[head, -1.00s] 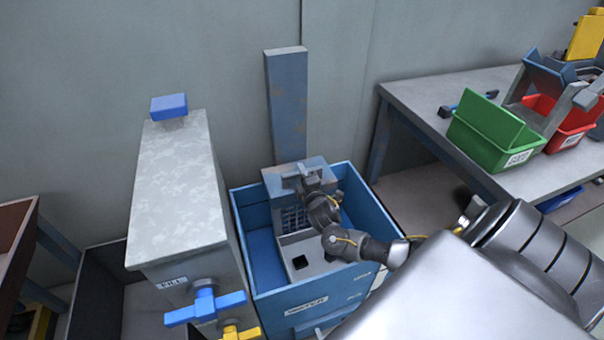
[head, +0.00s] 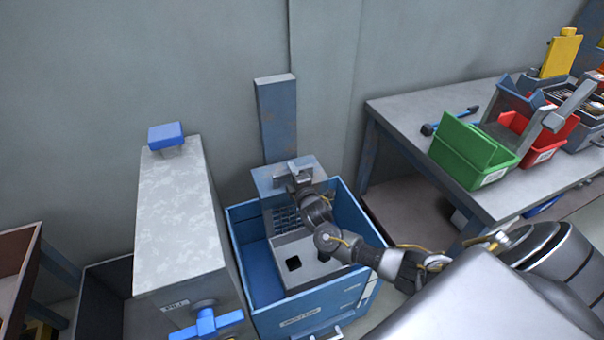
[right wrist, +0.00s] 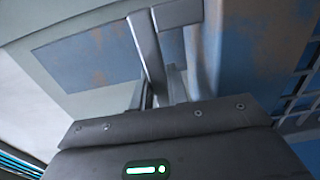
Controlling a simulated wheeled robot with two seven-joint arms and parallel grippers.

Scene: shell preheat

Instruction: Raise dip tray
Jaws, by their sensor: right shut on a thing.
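The dip tray (head: 316,264) is a grey box with a dark square in it. It hangs inside the blue tank (head: 312,312), with its top near the rim level. A blue-grey plate (head: 263,180) behind it sits against an upright post (head: 276,120). My right gripper (head: 293,182) is shut on the handle at the front of this plate. In the right wrist view the grey handle bar (right wrist: 180,14) runs into the jaws; the fingertips are partly hidden. My left gripper is not in view.
A grey cabinet (head: 178,215) with a blue valve handle (head: 208,324) stands left of the tank. A workbench (head: 395,105) on the right carries a green bin (head: 470,150) and a red bin (head: 540,138). Open space lies above the tank.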

